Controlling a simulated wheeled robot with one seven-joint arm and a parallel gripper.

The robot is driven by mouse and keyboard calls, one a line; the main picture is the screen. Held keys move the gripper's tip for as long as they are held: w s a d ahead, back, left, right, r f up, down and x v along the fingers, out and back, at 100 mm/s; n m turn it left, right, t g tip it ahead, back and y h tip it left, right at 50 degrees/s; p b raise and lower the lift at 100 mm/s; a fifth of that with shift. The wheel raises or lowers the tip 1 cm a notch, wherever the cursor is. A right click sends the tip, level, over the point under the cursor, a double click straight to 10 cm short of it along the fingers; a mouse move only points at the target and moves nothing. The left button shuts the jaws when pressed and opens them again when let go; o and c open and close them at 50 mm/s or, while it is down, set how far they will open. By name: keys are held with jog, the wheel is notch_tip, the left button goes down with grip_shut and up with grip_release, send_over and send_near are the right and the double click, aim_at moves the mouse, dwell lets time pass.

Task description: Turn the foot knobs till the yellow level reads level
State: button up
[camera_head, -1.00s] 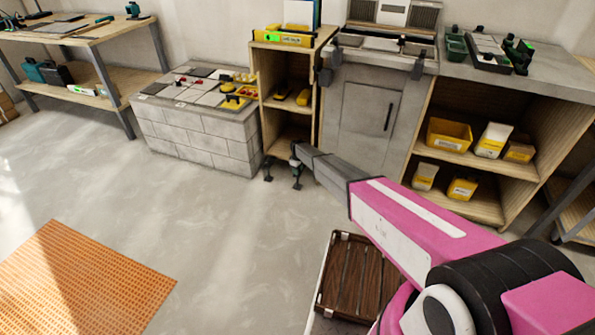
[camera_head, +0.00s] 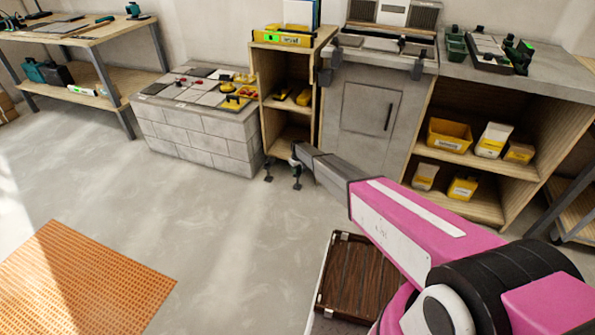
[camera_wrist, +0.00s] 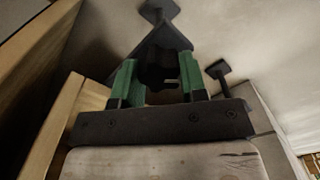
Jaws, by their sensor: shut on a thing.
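The yellow level (camera_head: 294,41) lies on top of the narrow wooden shelf unit; a small bright green patch shows on it, but its reading is too small to make out. My gripper (camera_head: 294,163) is low in front of that unit, beside dark feet (camera_head: 268,171) near the floor. In the wrist view my gripper (camera_wrist: 157,80) has its green fingers on both sides of a dark foot knob (camera_wrist: 158,68) and is shut on it. One flat foot pad (camera_wrist: 158,9) shows beyond the fingers and another (camera_wrist: 218,69) to the right. The knob's lower part is partly hidden.
A grey block plinth (camera_head: 200,143) with tiles on top stands left of the shelf unit. A grey cabinet (camera_head: 365,110) stands to its right. A dark slatted wooden panel (camera_head: 352,280) lies at the lower middle. An orange mat (camera_head: 85,280) lies at left; the floor between is clear.

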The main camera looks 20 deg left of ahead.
aim_at(298, 169)
jog(key=o, duration=0.9)
jog(key=shift+o, duration=0.2)
jog(key=shift+r, duration=0.1)
notch_tip(298, 169, up, 11)
jog(key=shift+f, duration=0.2)
